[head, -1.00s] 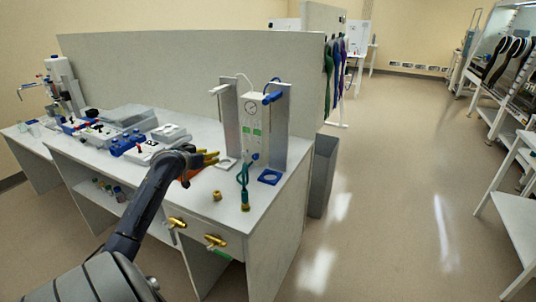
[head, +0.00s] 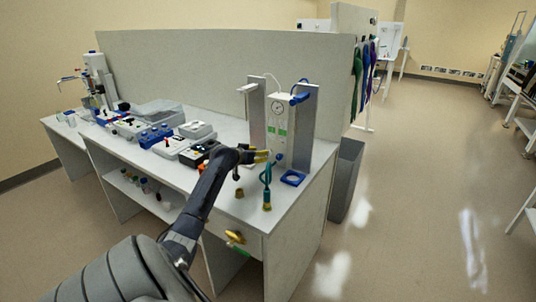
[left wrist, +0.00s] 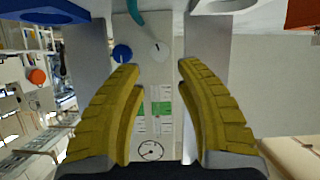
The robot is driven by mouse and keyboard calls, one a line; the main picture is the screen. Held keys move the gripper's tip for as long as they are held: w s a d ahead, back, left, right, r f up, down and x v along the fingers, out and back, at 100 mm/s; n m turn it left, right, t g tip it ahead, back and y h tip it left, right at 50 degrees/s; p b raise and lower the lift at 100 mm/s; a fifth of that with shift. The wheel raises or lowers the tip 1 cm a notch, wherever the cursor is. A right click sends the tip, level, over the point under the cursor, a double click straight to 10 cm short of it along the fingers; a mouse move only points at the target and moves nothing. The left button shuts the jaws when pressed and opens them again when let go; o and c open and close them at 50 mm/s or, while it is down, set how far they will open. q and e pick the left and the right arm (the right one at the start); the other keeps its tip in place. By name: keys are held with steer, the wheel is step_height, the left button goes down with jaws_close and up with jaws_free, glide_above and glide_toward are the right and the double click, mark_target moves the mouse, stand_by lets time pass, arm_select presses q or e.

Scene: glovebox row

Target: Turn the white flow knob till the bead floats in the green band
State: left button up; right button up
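The flow panel (head: 281,113) is a pale upright box with a round gauge and green bands, between two grey posts. The left wrist view shows it upside down, with the white flow knob (left wrist: 158,48) next to a blue knob (left wrist: 122,53). The green bands (left wrist: 160,108) lie beside the flow tubes. I cannot make out the bead. My left gripper (head: 266,155) is in front of the panel's lower part. Its yellow fingers (left wrist: 160,69) are open and apart, with the white knob beyond and between their tips, untouched as far as I can tell.
A teal hose with a brass end (head: 267,188) stands at the front of the bench, beside a blue square ring (head: 293,178). Blue and white instruments (head: 155,136) fill the bench to the left. A grey bin (head: 346,180) stands off the right end.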

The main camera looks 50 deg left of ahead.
arm_select(q)
steer(key=shift+x, duration=4)
steer(key=shift+d, duration=0.1)
steer(key=shift+c, duration=0.4)
jaws_close()
